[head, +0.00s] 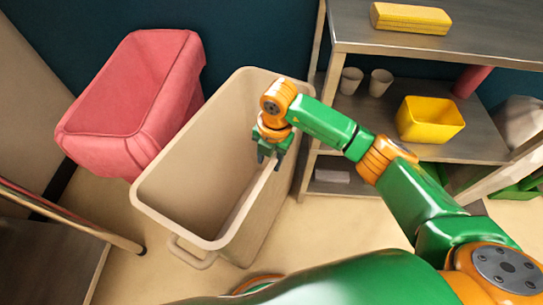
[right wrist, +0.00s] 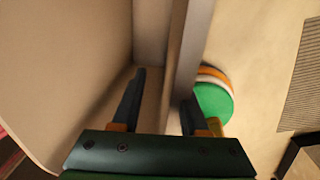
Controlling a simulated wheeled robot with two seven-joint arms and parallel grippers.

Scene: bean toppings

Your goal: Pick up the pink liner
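The pink liner (head: 128,92), soft and open-topped like a bin, stands upright on the floor at the left of the head view. A pink sliver shows at the lower left edge of the right wrist view. My right gripper (head: 270,161) is well to the right of the liner, pointing down at the right rim of a beige bin (head: 165,215). In the right wrist view my right gripper (right wrist: 158,100) has its fingers apart, one on each side of the bin's wall (right wrist: 178,70). Contact with the wall cannot be told. My left gripper is not in view.
The beige bin looks empty and stands between the liner and a metal shelf unit (head: 440,42). The shelves hold a yellow block (head: 410,18), two cups and a yellow container (head: 430,119). A low table with a rail (head: 75,219) is at the lower left.

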